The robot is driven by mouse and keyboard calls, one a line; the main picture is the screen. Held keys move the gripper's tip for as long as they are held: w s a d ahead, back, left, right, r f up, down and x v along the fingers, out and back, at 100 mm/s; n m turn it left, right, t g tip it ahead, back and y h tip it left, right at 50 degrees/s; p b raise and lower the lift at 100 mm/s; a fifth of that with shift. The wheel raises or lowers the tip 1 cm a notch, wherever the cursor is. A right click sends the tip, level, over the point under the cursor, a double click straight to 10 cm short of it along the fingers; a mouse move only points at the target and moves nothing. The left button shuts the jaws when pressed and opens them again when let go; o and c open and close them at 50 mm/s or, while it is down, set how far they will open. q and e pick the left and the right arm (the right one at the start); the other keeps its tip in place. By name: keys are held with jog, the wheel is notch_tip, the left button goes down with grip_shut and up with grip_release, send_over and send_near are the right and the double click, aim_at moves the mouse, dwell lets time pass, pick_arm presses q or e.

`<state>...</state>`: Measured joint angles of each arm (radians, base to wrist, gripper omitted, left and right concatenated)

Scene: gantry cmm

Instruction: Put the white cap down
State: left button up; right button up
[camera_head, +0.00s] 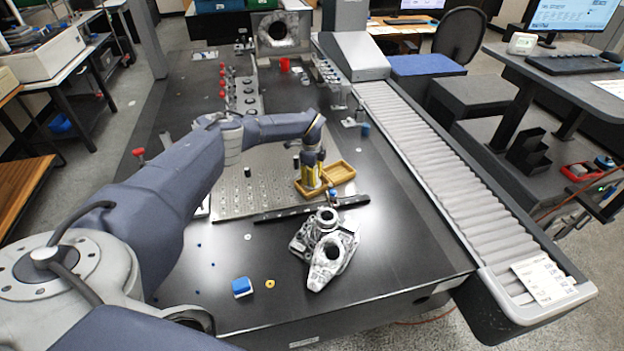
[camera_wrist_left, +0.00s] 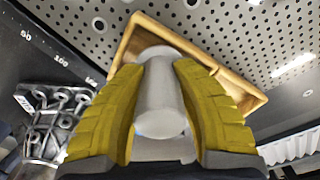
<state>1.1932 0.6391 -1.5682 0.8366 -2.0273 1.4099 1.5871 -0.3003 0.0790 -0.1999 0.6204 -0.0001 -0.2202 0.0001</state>
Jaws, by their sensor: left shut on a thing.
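The white cap (camera_wrist_left: 160,100) is a smooth, pale cylinder with a wider flange at its far end. In the left wrist view it sits between the two yellow fingers of my left gripper (camera_wrist_left: 162,108), which is shut on it. In the head view my left gripper (camera_head: 311,181) points down over the left part of a wooden tray (camera_head: 340,173); the cap is hidden there by the fingers. The tray also shows behind the cap in the left wrist view (camera_wrist_left: 208,59). I cannot tell whether the cap touches the tray. My right gripper is not in view.
A perforated metal plate (camera_head: 238,196) lies around the tray. A dark ruler bar (camera_head: 285,212) lies in front. Grey metal castings (camera_head: 328,252) stand nearer. A blue-and-white block (camera_head: 242,287) and a yellow ring (camera_head: 270,284) lie at the front. A roller conveyor (camera_head: 440,170) runs along the right.

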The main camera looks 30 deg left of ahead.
pick_arm(q)
jog(key=shift+f, duration=0.25)
jog(key=shift+f, duration=0.15)
jog(key=o, duration=0.9)
jog(key=r, duration=1.2)
jog(key=shift+a+r, duration=0.15)
jog(key=shift+a, duration=0.05)
